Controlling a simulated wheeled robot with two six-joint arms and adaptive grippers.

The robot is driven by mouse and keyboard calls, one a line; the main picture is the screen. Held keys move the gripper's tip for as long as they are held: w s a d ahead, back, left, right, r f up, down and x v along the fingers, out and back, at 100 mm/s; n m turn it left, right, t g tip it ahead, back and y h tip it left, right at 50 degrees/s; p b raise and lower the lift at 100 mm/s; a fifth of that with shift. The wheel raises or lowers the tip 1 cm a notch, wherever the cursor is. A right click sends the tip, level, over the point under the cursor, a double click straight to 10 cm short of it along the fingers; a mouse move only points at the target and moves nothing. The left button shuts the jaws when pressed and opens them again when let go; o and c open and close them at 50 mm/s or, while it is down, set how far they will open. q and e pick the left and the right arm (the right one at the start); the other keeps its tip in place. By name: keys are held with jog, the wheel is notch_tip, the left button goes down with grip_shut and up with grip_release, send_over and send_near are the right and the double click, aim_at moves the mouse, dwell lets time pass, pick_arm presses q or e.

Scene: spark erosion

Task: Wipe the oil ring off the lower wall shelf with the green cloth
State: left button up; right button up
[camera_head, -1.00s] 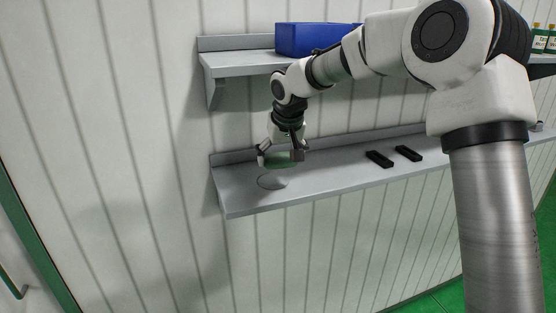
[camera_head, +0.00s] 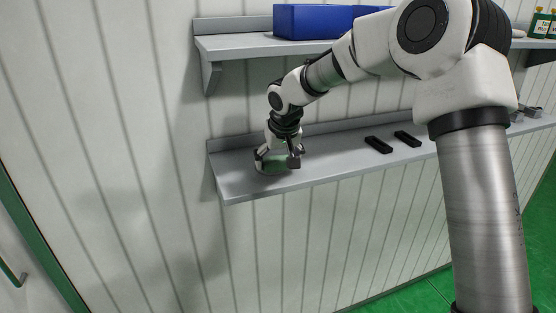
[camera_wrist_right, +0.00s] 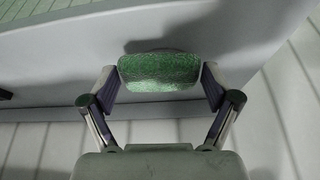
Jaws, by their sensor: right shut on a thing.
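The green cloth (camera_wrist_right: 160,72) is a folded pad between the fingertips of my right gripper (camera_wrist_right: 160,85) in the right wrist view. In the head view my right gripper (camera_head: 278,160) points down over the left end of the lower wall shelf (camera_head: 240,182), shut on the cloth (camera_head: 275,166). The cloth is at or just above the shelf surface; contact is hard to tell. The oil ring is mostly hidden under the cloth and gripper; a thin dark edge (camera_wrist_right: 160,51) shows behind the cloth in the wrist view. My left gripper is not in view.
Two black blocks (camera_head: 378,145) lie on the lower shelf to the right of my gripper. Bottles (camera_head: 541,25) stand at the upper right. The lower shelf is clear between gripper and blocks.

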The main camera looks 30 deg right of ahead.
jog(key=shift+s+f, duration=0.1)
jog(key=shift+f+b, duration=0.8)
jog(key=shift+f, duration=0.1)
